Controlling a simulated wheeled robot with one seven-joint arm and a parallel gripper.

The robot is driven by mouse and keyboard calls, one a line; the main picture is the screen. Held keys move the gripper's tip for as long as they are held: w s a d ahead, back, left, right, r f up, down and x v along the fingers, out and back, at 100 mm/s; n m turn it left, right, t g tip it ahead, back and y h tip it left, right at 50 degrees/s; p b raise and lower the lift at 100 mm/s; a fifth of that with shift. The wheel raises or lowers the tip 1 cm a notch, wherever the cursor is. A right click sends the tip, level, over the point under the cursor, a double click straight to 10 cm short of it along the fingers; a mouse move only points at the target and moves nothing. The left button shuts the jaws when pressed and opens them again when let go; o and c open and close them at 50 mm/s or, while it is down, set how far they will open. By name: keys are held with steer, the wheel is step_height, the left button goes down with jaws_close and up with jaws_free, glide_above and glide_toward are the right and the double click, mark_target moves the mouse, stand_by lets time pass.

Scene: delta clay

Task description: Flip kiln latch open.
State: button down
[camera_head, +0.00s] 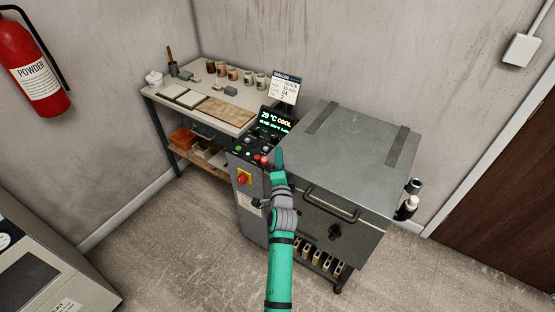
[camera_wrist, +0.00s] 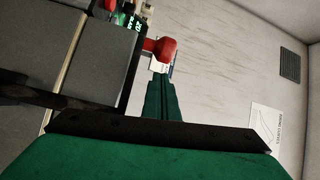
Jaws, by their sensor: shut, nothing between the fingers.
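The kiln (camera_head: 350,150) is a grey metal box with a flat lid and two darker straps. A black handle (camera_head: 331,205) crosses its front. Below the handle is a small dark fitting (camera_head: 335,232) that looks like the latch. My gripper (camera_head: 279,158) is shut and empty, raised at the kiln's front left corner beside the control panel, left of and apart from the fitting. In the wrist view my shut green fingers (camera_wrist: 161,90) point towards a red knob (camera_wrist: 163,48); whether they touch it I cannot tell. The latch is not recognisable in that view.
The control panel (camera_head: 245,155) has a lit display reading 20 °C COOL, buttons and a red-on-yellow stop button (camera_head: 243,179). A workbench (camera_head: 190,120) with cups and boards stands behind left. Dark and white bottles (camera_head: 407,208) stand right of the kiln. The front floor (camera_head: 200,255) is clear.

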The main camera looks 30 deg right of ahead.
mark_target(295, 173)
steer(key=shift+w+d+r, duration=0.1)
steer(key=shift+w+d, duration=0.1)
steer(key=shift+d, duration=0.35)
steer(key=shift+s+d, duration=0.2)
steer(key=shift+s, duration=0.1)
steer(key=s, duration=0.6)
steer(key=s+a, duration=0.1)
steer(key=s, duration=0.2)
steer(key=shift+s+f, duration=0.15)
steer(key=shift+f, duration=0.15)
steer(key=shift+a, duration=0.15)
